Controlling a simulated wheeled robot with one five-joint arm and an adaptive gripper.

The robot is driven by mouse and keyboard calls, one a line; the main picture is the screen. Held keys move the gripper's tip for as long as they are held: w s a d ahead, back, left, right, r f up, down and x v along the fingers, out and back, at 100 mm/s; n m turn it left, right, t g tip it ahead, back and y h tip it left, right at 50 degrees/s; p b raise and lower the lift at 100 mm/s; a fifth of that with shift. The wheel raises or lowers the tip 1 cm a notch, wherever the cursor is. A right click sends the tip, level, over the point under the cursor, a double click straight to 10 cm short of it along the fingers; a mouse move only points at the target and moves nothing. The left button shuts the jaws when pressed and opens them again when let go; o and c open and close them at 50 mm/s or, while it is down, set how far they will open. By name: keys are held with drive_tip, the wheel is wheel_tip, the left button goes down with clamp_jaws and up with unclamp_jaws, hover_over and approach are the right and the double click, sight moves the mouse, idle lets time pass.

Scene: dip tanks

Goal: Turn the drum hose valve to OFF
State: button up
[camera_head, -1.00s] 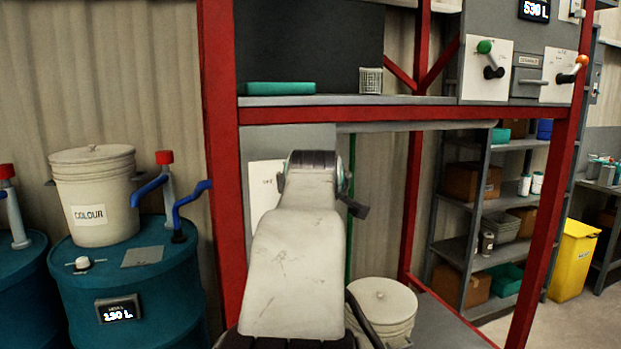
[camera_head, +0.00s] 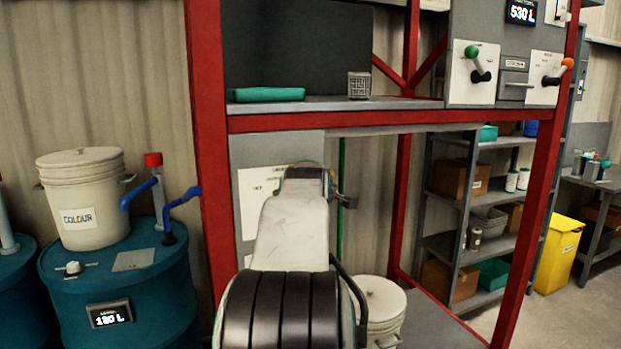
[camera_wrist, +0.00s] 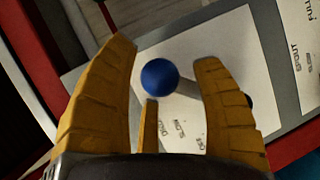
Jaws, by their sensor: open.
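In the wrist view a blue ball knob (camera_wrist: 159,77) stands on a lever over a white plate (camera_wrist: 232,48) with small dark print, mostly too tilted to read. I see a gap on both sides, and cannot tell whether either finger touches the lever. In the head view, a white plate (camera_head: 258,197) on a grey panel shows below the shelf, partly behind my arm.
A red frame post (camera_head: 207,130) stands just left of my arm. Teal drums (camera_head: 150,295) stand at the left, one bearing a white bucket (camera_head: 80,215). Another lidded bucket (camera_head: 383,308) is low, right of my arm. A second white plate (camera_wrist: 296,45) adjoins in the wrist view.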

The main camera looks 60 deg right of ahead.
drive_tip(key=shift+w+d+f, duration=0.1)
drive_tip(key=shift+w+d, duration=0.1)
drive_tip(key=shift+d, duration=0.15)
drive_tip(key=c, duration=1.2)
clamp_jaws()
